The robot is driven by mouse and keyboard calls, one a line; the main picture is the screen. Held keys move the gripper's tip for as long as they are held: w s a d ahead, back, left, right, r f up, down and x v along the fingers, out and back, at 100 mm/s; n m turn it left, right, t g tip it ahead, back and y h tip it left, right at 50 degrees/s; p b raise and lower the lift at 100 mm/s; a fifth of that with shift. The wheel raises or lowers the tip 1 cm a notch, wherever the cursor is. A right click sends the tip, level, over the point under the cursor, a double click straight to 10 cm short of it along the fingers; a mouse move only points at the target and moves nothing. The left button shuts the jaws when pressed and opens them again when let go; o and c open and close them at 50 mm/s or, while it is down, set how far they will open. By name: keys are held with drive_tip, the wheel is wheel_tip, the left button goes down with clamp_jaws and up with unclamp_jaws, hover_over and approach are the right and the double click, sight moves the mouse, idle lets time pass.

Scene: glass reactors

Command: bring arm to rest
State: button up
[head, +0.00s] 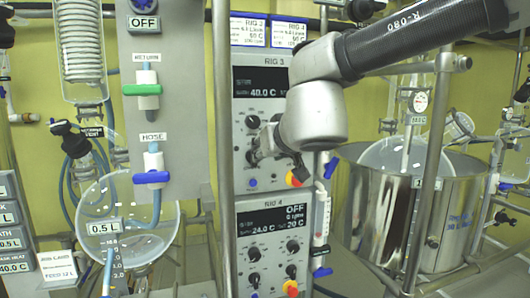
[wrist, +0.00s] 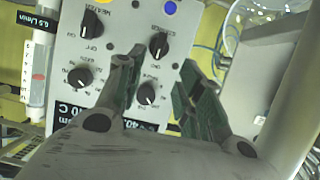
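My arm reaches in from the upper right of the head view, and my gripper (head: 268,150) is in front of the RIG 3 control panel (head: 240,152). The wrist and arm hide part of that panel. The RIG 3 display (head: 262,83) reads 40.0 C. In the wrist view my gripper (wrist: 160,82) is open, with its two green-padded fingers apart and pointing at the panel (wrist: 112,50). A black knob (wrist: 147,93) shows between the fingers, with nothing visibly gripped. I cannot tell whether a finger touches the panel.
A vertical metal post (head: 222,150) stands just left of the panel. The RIG 4 panel (head: 272,262) is below. A glass vessel (head: 135,225) hangs at left, and a steel bath (head: 385,215) with glassware stands at right, near a slanted metal rod (head: 432,160).

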drive_tip(key=d+r+y, duration=0.2)
drive_tip(key=d+y, duration=0.1)
drive_tip(key=d, duration=0.2)
drive_tip(key=s+d+f+m+g+h, duration=0.1)
drive_tip(key=s+d+f+g+h, duration=0.1)
drive_tip(key=s+d, duration=0.4)
drive_tip(key=s+d+f+m+g+h, duration=0.1)
drive_tip(key=s+d+f+g, duration=0.3)
drive_tip(key=d, duration=0.9)
drive_tip(key=s+d+f+m+g+h, duration=0.1)
drive_tip(key=s+d+f+g+h, duration=0.1)
drive_tip(key=s+d+f, duration=0.6)
drive_tip(key=shift+s+d+g+h, duration=0.4)
drive_tip(key=shift+s+d+h, duration=0.5)
drive_tip(key=shift+s+d, duration=0.15)
drive_tip(key=shift+w, duration=0.1)
